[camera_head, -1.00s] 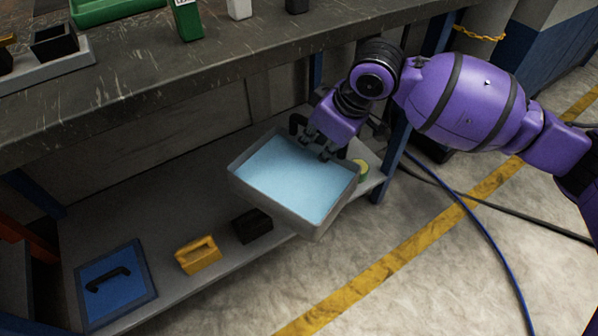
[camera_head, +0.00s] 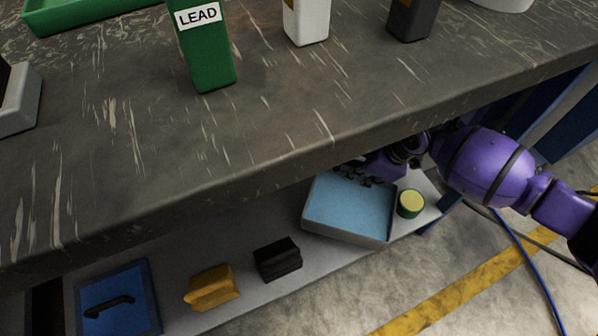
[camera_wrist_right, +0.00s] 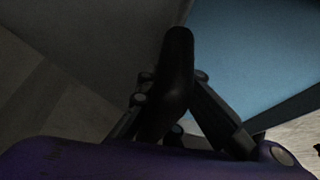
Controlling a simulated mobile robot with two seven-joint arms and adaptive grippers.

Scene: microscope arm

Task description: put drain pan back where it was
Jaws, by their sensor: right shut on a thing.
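The drain pan (camera_head: 349,209) is a grey-walled tray with a light blue inside, under the bench at the right part of the lower shelf. My right gripper (camera_head: 368,176) is at its back edge, partly hidden under the bench top. My left gripper is not in view.
On the lower shelf (camera_head: 225,312) are a black block (camera_head: 277,259), a yellow block (camera_head: 211,288), a blue panel with a black handle (camera_head: 117,304) and a green-yellow round can (camera_head: 411,203) close right of the pan. The bench top (camera_head: 270,120) overhangs, holding a green LEAD bin (camera_head: 203,50).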

